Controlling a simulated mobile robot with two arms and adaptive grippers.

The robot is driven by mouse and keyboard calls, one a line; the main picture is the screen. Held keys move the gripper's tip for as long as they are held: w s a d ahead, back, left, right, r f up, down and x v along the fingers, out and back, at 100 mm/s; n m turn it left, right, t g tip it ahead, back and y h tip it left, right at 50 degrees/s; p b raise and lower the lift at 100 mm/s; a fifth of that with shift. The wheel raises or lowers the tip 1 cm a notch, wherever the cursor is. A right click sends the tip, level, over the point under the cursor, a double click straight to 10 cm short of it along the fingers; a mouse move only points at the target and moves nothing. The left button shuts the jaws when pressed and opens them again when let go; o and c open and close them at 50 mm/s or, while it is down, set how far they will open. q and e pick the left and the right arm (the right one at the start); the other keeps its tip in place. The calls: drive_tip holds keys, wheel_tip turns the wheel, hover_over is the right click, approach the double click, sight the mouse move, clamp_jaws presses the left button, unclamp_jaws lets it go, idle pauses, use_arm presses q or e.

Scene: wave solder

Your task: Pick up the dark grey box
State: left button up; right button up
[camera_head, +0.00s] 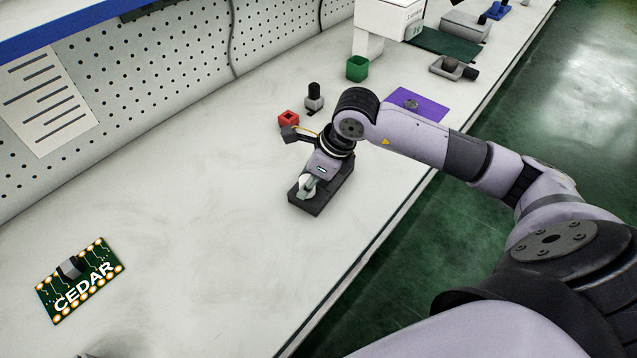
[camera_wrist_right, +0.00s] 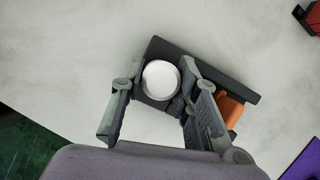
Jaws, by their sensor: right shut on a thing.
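The dark grey box (camera_head: 339,185) lies on the light bench top under my right gripper (camera_head: 306,187). In the wrist view the dark grey box (camera_wrist_right: 205,64) has a white round piece (camera_wrist_right: 161,80) at its near end and an orange piece (camera_wrist_right: 230,108) towards its other end. My right gripper (camera_wrist_right: 157,112) has one finger on each side of the part with the white piece and is shut on the box. The exact finger contact is partly hidden. Only a small grey tip, probably of my left gripper (camera_head: 92,355), shows at the bottom edge of the head view.
A green CEDAR board (camera_head: 80,280) lies at the lower left. The bench between is clear; its front edge runs at the right.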

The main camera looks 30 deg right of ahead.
clamp_jaws()
drive_tip(key=shift+r, duration=0.1)
drive_tip(key=shift+w+r, duration=0.1)
drive_tip(key=shift+r, duration=0.4)
wheel_tip(320, 180, up, 19)
drive_tip(key=shift+b, duration=0.35)
